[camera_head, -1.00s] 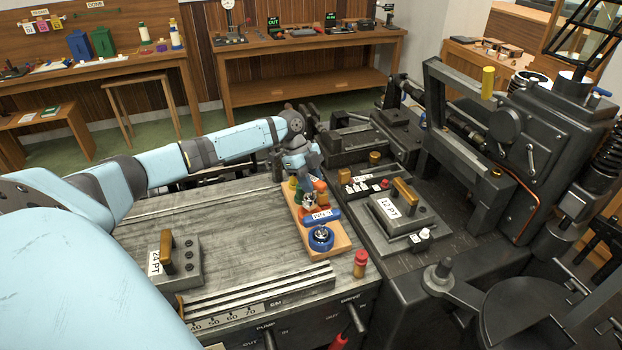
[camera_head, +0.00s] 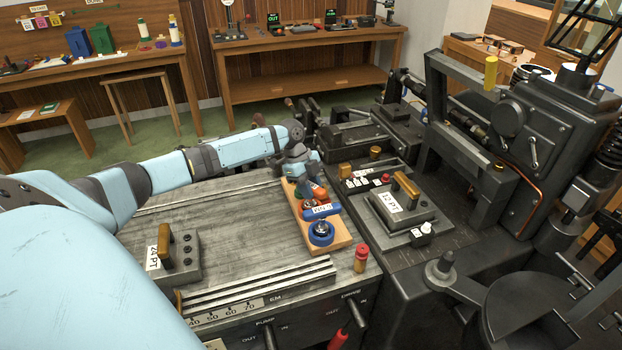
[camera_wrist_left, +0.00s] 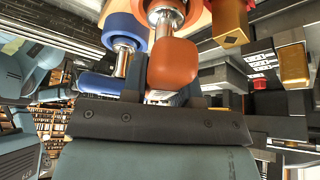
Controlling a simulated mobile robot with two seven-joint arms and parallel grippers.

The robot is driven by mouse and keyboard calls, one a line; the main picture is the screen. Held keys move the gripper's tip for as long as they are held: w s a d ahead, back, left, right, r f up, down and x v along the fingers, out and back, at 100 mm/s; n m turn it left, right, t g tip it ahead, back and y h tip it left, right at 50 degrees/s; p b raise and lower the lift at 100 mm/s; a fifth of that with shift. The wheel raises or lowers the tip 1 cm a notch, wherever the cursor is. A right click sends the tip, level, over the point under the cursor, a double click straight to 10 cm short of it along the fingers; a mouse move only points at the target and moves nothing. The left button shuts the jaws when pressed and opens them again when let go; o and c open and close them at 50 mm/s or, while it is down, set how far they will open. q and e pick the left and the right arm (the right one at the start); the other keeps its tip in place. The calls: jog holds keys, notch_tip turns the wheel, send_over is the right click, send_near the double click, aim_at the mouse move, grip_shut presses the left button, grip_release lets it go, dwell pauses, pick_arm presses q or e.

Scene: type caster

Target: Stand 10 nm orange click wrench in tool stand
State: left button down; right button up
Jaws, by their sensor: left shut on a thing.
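The tool stand (camera_head: 338,240) is a wooden block on the grey machine table in the head view. A blue tool with a white label (camera_head: 322,212) and a round blue knob (camera_head: 321,233) with a metal top are at it. The orange click wrench (camera_head: 320,193) is at the stand's far end, beside the blue tool. In the wrist view its orange handle and metal shaft (camera_wrist_left: 172,65) are right in front of my left gripper (camera_wrist_left: 165,97). My left gripper (camera_head: 303,182) is shut on it, low over the stand's far end. Its lower end is hidden.
A 24 PT block (camera_head: 180,255) stands left on the table, and a 12 PT block (camera_head: 400,210) lies right of the stand. A red-capped post (camera_head: 361,258) is near the front edge. The dark machine frame (camera_head: 500,150) rises at right. The table's middle is bare.

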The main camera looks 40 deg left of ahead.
pick_arm(q)
jog(key=shift+f, duration=0.2)
dwell(0.6)
jog(key=c, duration=0.8)
grip_release()
jog(key=b+v, duration=0.2)
jog(key=v, duration=1.1)
jog(key=shift+a+r, duration=0.15)
jog(key=shift+r, duration=0.2)
